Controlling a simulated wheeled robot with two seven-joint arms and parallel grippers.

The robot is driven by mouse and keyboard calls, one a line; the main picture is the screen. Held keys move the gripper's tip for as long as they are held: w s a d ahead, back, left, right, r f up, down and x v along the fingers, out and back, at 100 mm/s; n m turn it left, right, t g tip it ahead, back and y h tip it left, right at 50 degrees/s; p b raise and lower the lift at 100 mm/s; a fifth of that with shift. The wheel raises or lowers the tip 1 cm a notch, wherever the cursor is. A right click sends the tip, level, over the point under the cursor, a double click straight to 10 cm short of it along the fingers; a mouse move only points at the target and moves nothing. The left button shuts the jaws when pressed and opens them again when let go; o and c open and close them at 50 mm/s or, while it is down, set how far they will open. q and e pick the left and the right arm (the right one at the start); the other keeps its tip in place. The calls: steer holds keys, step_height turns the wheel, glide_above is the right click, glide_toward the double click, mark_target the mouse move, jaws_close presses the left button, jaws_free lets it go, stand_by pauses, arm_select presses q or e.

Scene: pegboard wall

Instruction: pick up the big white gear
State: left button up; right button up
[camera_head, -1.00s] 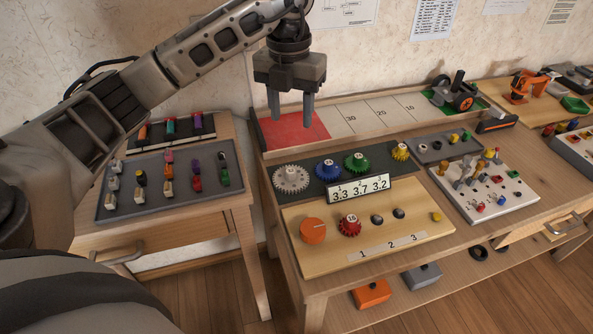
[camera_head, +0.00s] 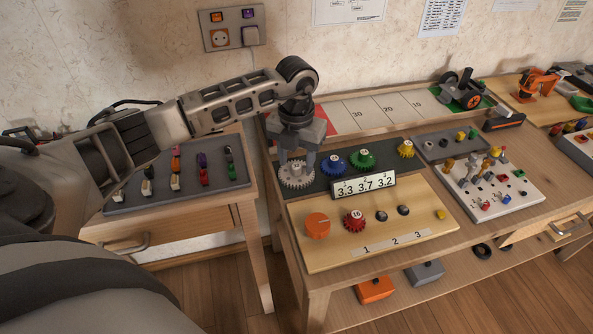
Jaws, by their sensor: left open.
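The big white gear (camera_head: 296,181) lies on the dark mat (camera_head: 322,184) at the left end of the middle table, in a row with a blue, a green and a yellow gear. My left gripper (camera_head: 297,166) is pointing down right over the white gear. Its jaws are open, with the fingertips at or just above the gear. The fingers and palm hide the gear's back part, and I cannot tell whether they touch it. My right gripper is not in view.
The blue gear (camera_head: 334,165) stands close to the right of the white gear. A number sign (camera_head: 364,187) stands in front. A wooden board (camera_head: 425,228) with an orange knob (camera_head: 317,226) and a red gear (camera_head: 354,220) lies nearer. A grey tray (camera_head: 133,205) is on the left table.

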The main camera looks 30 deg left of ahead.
arm_select(q)
steer(key=shift+f, duration=0.65)
jaws_close()
steer(key=shift+r, duration=0.1)
